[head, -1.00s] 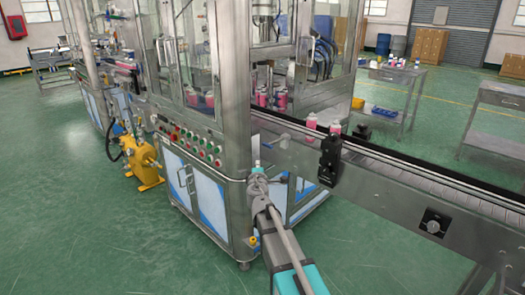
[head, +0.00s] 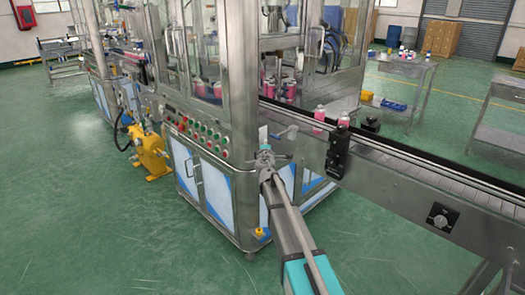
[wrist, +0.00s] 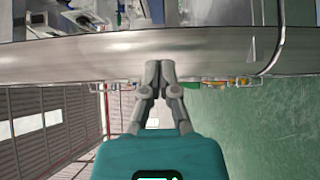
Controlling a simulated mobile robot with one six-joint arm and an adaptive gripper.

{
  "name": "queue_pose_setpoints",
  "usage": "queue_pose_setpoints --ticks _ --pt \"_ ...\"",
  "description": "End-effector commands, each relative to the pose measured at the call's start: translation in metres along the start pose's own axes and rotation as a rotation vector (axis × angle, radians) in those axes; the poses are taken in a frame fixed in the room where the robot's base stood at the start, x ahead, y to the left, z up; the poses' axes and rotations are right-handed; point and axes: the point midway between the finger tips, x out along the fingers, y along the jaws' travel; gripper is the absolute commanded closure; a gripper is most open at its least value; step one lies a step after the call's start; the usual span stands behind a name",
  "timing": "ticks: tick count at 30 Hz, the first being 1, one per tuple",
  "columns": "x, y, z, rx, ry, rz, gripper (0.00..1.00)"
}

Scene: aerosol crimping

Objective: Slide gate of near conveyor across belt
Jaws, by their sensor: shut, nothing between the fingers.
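The near conveyor (head: 405,196) runs from the crimping machine to the right, with pink cans (head: 319,115) standing on its belt. A small pale plate (head: 263,135) and a blue-grey bar (head: 285,132) show at the conveyor's machine end; I cannot tell for sure which is the gate. My gripper (head: 265,150) is just in front of and below them. In the wrist view my gripper (wrist: 160,68) is shut and empty, its fingertips over a long steel surface (wrist: 90,58). Whether they touch it is unclear.
The machine cabinet (head: 205,185) with its button panel stands left of my arm. Green floor is clear in front.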

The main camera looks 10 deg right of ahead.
Motion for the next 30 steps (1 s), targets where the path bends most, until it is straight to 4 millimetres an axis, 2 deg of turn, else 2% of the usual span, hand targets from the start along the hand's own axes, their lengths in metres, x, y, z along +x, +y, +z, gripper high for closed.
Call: queue_pose_setpoints --ticks 1,9,25,30 --pt "0.009 0.0 0.004 0.0 -0.002 0.0 1.0" --pt "0.026 0.0 0.024 0.0 -0.001 0.0 1.0" --pt "0.03 0.0 0.03 0.0 -0.001 0.0 1.0" --pt "0.043 0.0 0.042 0.0 -0.004 0.0 1.0"
